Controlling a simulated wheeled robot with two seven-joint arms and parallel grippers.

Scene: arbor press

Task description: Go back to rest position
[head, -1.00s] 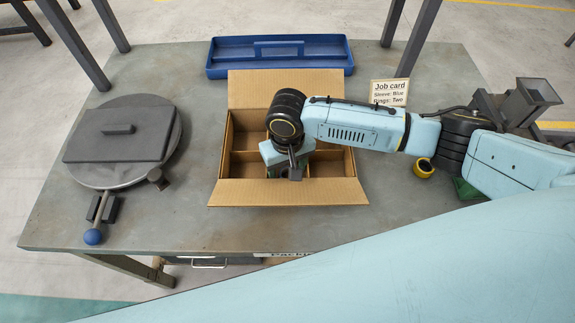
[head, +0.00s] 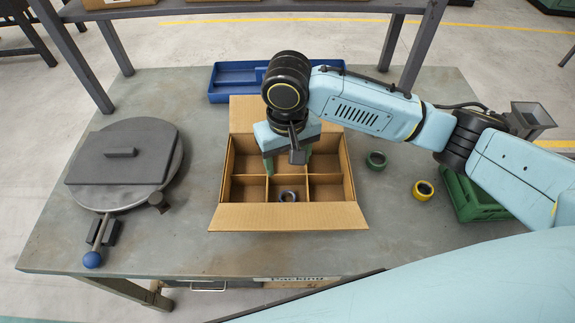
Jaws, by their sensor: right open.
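My right gripper (head: 287,158) is open above the divided cardboard box (head: 290,217), its fingers pointing down over the box's back half. A small grey-blue ring-shaped part (head: 288,196) lies in the front middle compartment, apart from the gripper. The other compartments that I can see into look empty. My left gripper is not in view.
A round dark press-like fixture (head: 125,165) with a blue-knobbed lever stands at the left. A blue tray (head: 228,85) is behind the box.

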